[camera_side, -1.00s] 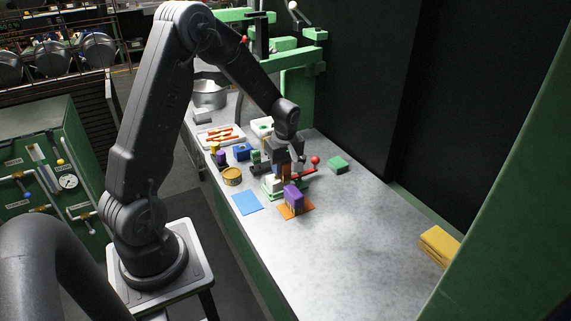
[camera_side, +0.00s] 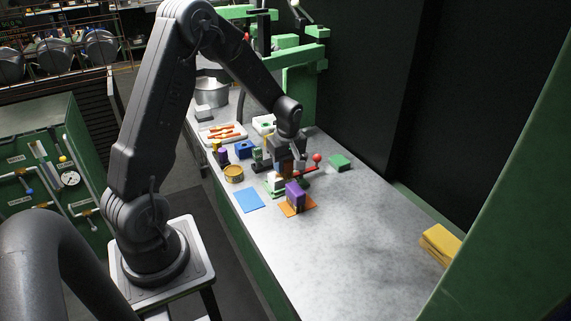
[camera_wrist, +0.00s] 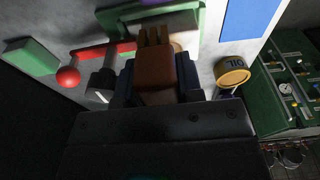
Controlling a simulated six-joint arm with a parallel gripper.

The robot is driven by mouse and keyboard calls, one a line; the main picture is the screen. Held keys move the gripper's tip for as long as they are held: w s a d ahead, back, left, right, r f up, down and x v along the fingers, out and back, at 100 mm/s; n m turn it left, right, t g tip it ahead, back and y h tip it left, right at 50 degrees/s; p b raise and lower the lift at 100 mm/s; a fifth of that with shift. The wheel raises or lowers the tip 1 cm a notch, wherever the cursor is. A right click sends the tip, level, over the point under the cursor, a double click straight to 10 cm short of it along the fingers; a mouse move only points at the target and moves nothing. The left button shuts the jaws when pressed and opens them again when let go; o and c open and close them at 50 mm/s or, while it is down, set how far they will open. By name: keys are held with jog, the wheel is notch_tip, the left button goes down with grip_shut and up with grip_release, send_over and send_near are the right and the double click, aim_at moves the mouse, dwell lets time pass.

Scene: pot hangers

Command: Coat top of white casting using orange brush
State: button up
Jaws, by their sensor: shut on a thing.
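My gripper (camera_side: 285,168) is shut on the orange-brown brush, whose block-like handle (camera_wrist: 156,80) fills the jaws in the wrist view. Lighter bristle-like fingers show at its far end. The white casting (camera_side: 273,181) sits on a green fixture (camera_side: 275,190) at the bench middle, just left of and below the gripper in the side view. The green fixture's edge (camera_wrist: 150,14) shows beyond the brush in the wrist view. The gripper and arm partly hide the casting, and I cannot tell whether the bristles touch it.
A red-knobbed lever (camera_side: 317,157) stands close right of the gripper, with a green block (camera_side: 341,162) beyond. A purple block (camera_side: 295,194) stands on an orange mat in front. A yellow tin (camera_side: 234,173) and blue sheet (camera_side: 248,200) lie left.

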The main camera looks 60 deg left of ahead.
jog(key=a, duration=0.3)
jog(key=shift+a, duration=0.15)
jog(key=d, duration=0.5)
jog(key=shift+s+a, duration=0.45)
jog(key=shift+a, duration=0.35)
jog(key=shift+s+a, duration=0.45)
jog(key=shift+a, duration=0.35)
jog(key=shift+s+a, duration=0.45)
jog(key=shift+a, duration=0.35)
jog(key=shift+d, duration=2.35)
jog(key=shift+a, duration=2.25)
jog(key=shift+d, duration=2.15)
jog(key=shift+a, duration=2.1)
jog(key=shift+w+a+r, duration=0.1)
jog(key=shift+a+r, duration=0.05)
jog(key=shift+a, duration=0.05)
notch_tip(320, 180, up, 8)
